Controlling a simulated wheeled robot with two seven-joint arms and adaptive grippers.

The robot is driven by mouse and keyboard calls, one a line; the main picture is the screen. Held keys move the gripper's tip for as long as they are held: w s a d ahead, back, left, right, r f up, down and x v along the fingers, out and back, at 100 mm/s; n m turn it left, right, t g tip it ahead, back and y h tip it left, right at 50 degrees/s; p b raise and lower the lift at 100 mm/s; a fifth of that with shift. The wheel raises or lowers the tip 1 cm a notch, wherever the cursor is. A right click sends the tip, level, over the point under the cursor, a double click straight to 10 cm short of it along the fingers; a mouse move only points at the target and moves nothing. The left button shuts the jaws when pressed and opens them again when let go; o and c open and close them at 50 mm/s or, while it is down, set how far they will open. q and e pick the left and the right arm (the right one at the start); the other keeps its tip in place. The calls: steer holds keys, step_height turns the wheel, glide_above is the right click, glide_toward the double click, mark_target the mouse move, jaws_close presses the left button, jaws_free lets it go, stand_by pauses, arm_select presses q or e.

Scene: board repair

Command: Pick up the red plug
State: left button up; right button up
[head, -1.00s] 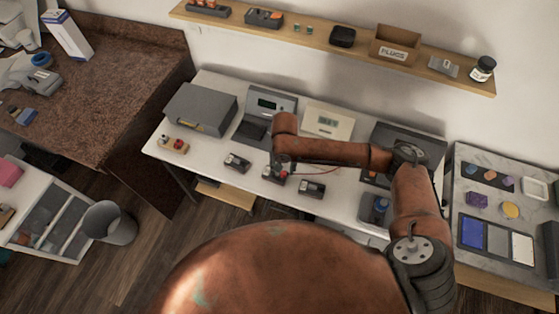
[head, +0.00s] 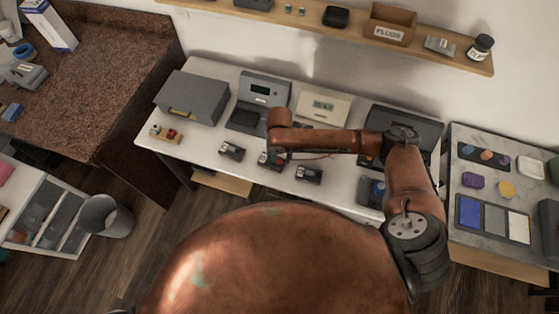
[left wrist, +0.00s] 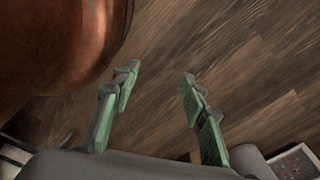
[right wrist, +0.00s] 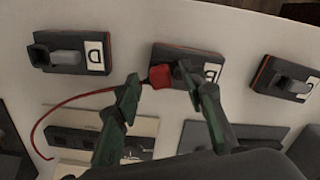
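The red plug (right wrist: 160,76) is at the middle module (right wrist: 193,66) in the right wrist view, with its red cable (right wrist: 62,104) curving left across the white bench. My right gripper (right wrist: 158,78) is open, its green fingertips on either side of the plug, with a visible gap. Whether the plug is seated in the module is hard to tell. My left gripper (left wrist: 155,85) is open and empty above the wooden floor.
Similar modules stand to the left (head: 231,151) and right (head: 308,174) of the middle one. A yellowish block with small plugs (head: 165,134) sits at the bench's left. A grey case (head: 192,97) and instruments line the back. A shelf holds a PLUGS box (head: 390,27).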

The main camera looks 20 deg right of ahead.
mark_target(280, 160)
steer(key=c, duration=0.7)
jaws_close()
arm_select(q)
steer(key=shift+s+f, duration=0.1)
steer(key=shift+s, duration=0.9)
steer(key=shift+w, duration=0.2)
arm_select(e)
steer(key=shift+r, duration=0.1)
steer(key=shift+r, duration=0.5)
step_height(280, 160, up, 2)
steer(key=shift+s+r, duration=0.1)
steer(key=shift+r, duration=0.15)
arm_select(q)
steer(key=shift+w+r+p, duration=0.2)
steer(key=shift+r+p, duration=0.95)
steer(key=shift+r, duration=0.05)
arm_select(e)
steer(key=s+d+r, duration=0.2)
steer(key=s+r, duration=0.7)
steer(key=s, duration=0.4)
steer(key=shift+s+d+r, duration=0.2)
steer(key=shift+s+d, duration=0.05)
steer(key=shift+d, duration=0.1)
